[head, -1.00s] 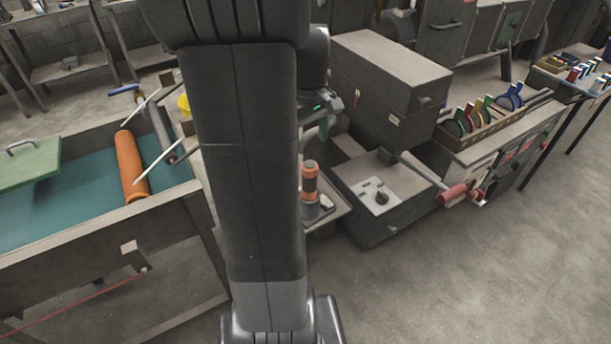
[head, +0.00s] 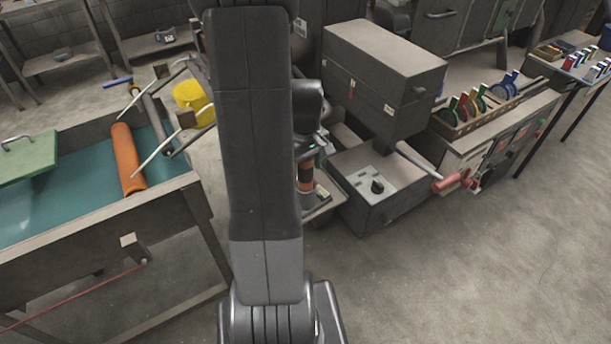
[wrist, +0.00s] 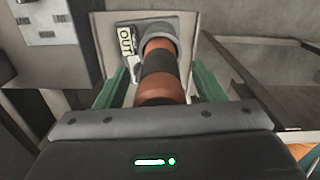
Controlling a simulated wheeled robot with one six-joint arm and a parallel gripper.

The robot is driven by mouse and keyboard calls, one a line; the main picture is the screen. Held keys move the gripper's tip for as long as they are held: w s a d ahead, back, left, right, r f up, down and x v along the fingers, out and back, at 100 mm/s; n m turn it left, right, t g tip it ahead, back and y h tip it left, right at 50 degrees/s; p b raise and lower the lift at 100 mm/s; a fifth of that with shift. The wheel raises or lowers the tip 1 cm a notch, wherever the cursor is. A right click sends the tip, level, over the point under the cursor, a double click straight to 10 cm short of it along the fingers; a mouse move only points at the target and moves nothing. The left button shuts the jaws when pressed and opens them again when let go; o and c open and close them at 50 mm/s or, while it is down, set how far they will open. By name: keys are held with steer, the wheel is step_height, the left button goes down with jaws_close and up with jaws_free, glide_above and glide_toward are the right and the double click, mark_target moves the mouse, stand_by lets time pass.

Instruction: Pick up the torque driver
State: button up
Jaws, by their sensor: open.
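The torque driver, with an orange and black handle, stands in a grey round holder (wrist: 150,30) on a small plate marked "OUT" (wrist: 126,40). In the head view the driver (head: 306,176) shows just right of my arm, its top hidden by my gripper. In the wrist view the driver (wrist: 158,66) lies between the two green-padded fingers of my gripper (wrist: 161,84). The fingers are apart, one on each side of the handle. A gap shows on the left; contact on the right cannot be told.
A grey machine box with a black knob (head: 377,186) stands close to the right. A red-handled lever (head: 450,183) sticks out from it. The floor at front right is clear.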

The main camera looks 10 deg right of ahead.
steer(key=c, duration=1.2)
steer(key=shift+o, duration=0.2)
